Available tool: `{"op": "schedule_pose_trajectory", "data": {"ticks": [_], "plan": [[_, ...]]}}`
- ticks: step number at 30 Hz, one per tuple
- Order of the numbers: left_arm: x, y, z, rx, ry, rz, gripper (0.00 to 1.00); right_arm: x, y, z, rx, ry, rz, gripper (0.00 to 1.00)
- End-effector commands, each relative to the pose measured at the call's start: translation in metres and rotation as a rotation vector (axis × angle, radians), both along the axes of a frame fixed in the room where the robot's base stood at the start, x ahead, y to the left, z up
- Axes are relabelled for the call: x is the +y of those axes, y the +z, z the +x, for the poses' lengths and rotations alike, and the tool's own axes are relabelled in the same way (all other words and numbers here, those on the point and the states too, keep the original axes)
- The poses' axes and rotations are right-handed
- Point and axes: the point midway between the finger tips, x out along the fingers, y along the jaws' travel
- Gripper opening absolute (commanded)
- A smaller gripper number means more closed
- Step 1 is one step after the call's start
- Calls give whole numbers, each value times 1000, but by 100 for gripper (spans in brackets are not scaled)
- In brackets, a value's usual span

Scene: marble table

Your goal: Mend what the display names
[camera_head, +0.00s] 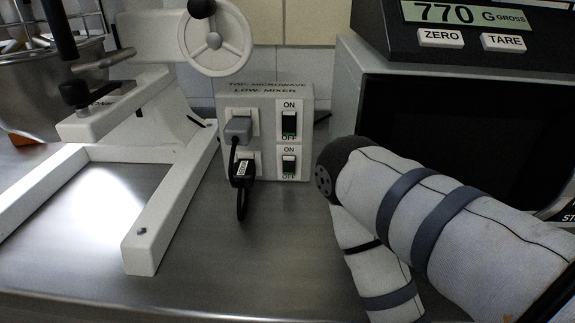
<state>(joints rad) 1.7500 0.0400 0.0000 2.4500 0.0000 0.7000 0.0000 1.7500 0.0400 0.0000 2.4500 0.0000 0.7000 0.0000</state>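The display (468,14) on the scale at top right reads "770 G GROSS". It names no object. Below it are the ZERO (440,39) and TARE (504,42) buttons. A power box (265,135) is labelled "TOP: MICROWAVE, LOW: MIXER". A grey plug (238,129) sits at its upper socket, and a black plug (243,170) is at the lower one. The upper switch (289,123) and lower switch (289,164) are marked ON and OFF; their positions are hard to tell. My pale padded arm crosses the lower right. Neither gripper is in view.
The white mixer stand (160,185) fills the left, with a hand wheel (214,40) and a steel bowl (30,90) behind. The dark-fronted microwave (455,135) stands under the scale. Bare metal counter (265,255) lies in front of the box.

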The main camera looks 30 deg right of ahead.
Motion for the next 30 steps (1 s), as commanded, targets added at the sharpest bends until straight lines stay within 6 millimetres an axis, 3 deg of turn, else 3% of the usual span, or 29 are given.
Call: {"op": "schedule_pose_trajectory", "data": {"ticks": [11,17,30], "plan": [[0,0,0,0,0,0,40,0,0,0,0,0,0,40],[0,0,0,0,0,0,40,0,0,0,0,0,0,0],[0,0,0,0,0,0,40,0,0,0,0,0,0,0]]}}
